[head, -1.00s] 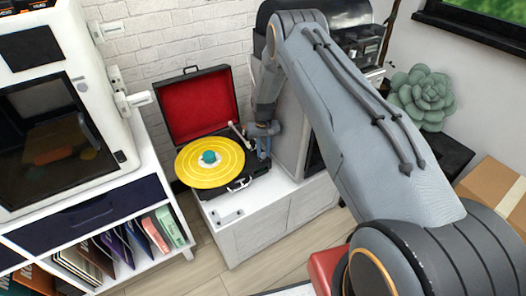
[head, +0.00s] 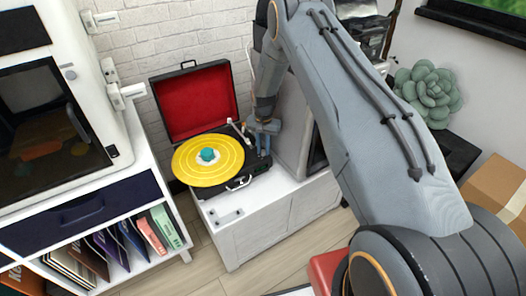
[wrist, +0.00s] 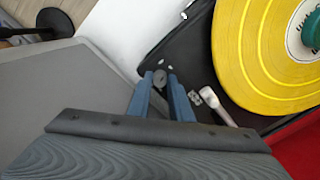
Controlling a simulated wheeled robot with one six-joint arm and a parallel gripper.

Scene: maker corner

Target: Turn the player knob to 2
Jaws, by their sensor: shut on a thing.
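The record player (head: 236,185) is an open black case with a red-lined lid, standing on a white cabinet. A yellow record (head: 208,165) with a teal centre lies on it and also shows in the wrist view (wrist: 262,45). The player knob (wrist: 160,77) is a small grey round knob on the black deck, near its corner. My gripper (wrist: 161,82) is shut on the knob, with a blue finger on each side. In the head view my gripper (head: 264,140) is at the right side of the deck. The knob's marks are too small to read.
The tonearm (wrist: 218,100) lies close beside my fingers. A grey box-like panel (wrist: 70,95) stands close on the other side of my gripper. A shelf of records (head: 120,245) stands at the left.

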